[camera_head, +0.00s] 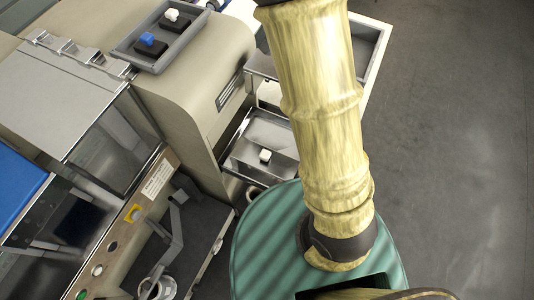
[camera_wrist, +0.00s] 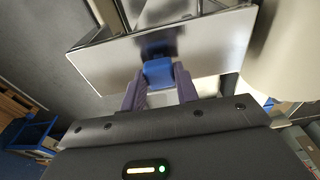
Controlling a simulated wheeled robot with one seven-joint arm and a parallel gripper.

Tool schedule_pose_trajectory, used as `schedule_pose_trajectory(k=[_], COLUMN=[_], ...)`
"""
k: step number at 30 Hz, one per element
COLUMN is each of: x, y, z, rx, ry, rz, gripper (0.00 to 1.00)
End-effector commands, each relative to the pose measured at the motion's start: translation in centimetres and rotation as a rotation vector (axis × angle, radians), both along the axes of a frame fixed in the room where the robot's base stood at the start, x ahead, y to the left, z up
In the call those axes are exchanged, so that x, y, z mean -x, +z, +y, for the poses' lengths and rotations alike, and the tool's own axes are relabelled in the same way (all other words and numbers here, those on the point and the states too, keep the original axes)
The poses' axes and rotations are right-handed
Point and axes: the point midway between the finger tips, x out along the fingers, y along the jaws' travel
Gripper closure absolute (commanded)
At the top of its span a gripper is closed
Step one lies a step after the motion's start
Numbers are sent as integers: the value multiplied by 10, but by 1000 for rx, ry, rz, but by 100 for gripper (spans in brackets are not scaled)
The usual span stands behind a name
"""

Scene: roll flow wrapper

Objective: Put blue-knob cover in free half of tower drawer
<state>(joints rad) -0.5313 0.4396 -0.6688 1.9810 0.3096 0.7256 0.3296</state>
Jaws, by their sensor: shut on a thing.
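The blue-knob cover, a dark block with a blue knob (camera_head: 148,39), sits in a grey tray (camera_head: 165,62) on top of the beige machine in the head view. My gripper (camera_wrist: 160,88) shows in the wrist view. Its purple fingers are shut on a blue handle (camera_wrist: 158,72) at the edge of a shiny metal panel (camera_wrist: 105,64), which looks like a drawer front. In the head view an open drawer (camera_head: 375,65) stands behind my arm, mostly hidden. My gripper is out of that view. I cannot tell for certain which drawer the handle belongs to.
A white-knob dark block (camera_head: 172,16) shares the tray. A lower open metal tray or drawer (camera_head: 280,135) holds a small white block (camera_head: 265,155). The beige machine housing (camera_head: 185,100) stands left of my arm. Grey floor (camera_head: 460,150) at right is clear.

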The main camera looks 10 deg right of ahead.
Motion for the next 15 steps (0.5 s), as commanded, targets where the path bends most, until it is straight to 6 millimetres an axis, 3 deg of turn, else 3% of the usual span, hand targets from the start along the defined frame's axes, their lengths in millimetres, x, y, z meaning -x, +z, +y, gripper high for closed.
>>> schedule_pose_trajectory(k=[11,15], x=[0,0], y=[-1,-14], z=[0,0], rx=[0,0], ry=[1,0], rz=[-1,2], gripper=[100,100])
